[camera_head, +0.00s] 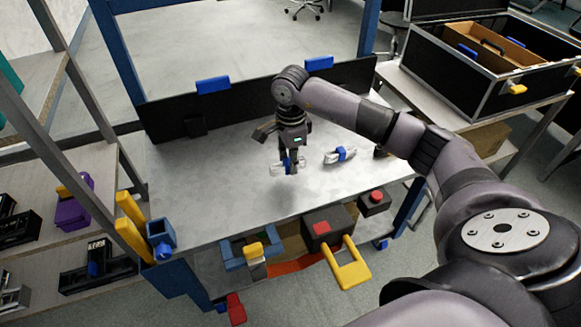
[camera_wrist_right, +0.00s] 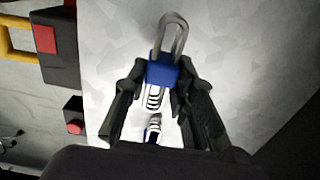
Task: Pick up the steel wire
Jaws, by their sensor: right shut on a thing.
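A bundle of steel wire (camera_head: 277,170) with a blue band is between the fingers of my right gripper (camera_head: 289,167), just over or on the grey table top (camera_head: 215,190); I cannot tell whether it touches the table. In the right wrist view the fingers (camera_wrist_right: 160,82) are shut on the blue band of this steel wire (camera_wrist_right: 174,32), and its looped end sticks out past them. A second wire bundle (camera_head: 341,155) with a blue band lies on the table to the right; it also shows in the right wrist view (camera_wrist_right: 153,132). My left gripper is not in view.
A dark panel (camera_head: 215,115) with blue clips stands along the table's back. A black case (camera_head: 460,85) stands at right.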

